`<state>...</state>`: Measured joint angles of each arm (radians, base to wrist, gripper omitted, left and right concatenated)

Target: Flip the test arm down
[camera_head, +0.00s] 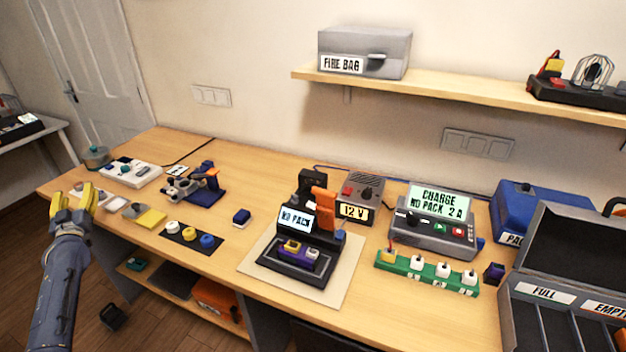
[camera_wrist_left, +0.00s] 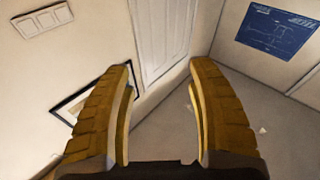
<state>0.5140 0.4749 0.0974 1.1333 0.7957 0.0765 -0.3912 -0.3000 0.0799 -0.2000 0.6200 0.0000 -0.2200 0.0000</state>
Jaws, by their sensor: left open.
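The test station (camera_head: 290,268) is a black unit on a pale mat, with a small screen (camera_head: 295,219) reading NO PACK. An orange arm (camera_head: 322,208), which looks like the test arm, stands upright at its back right. A purple and yellow piece (camera_head: 299,253) sits in the tray at the front of the station. My left gripper (camera_head: 76,194) is open and empty, at the far left beyond the table's left front edge, well away from the station. My right gripper is not in view.
A 12 V box (camera_head: 361,195) stands behind the station and a charger (camera_head: 434,232) to its right. A green strip (camera_head: 428,272) with white plugs lies before the charger. Left of the station are a knob strip (camera_head: 190,238) and a blue stand (camera_head: 207,190). A shelf (camera_head: 450,90) hangs above.

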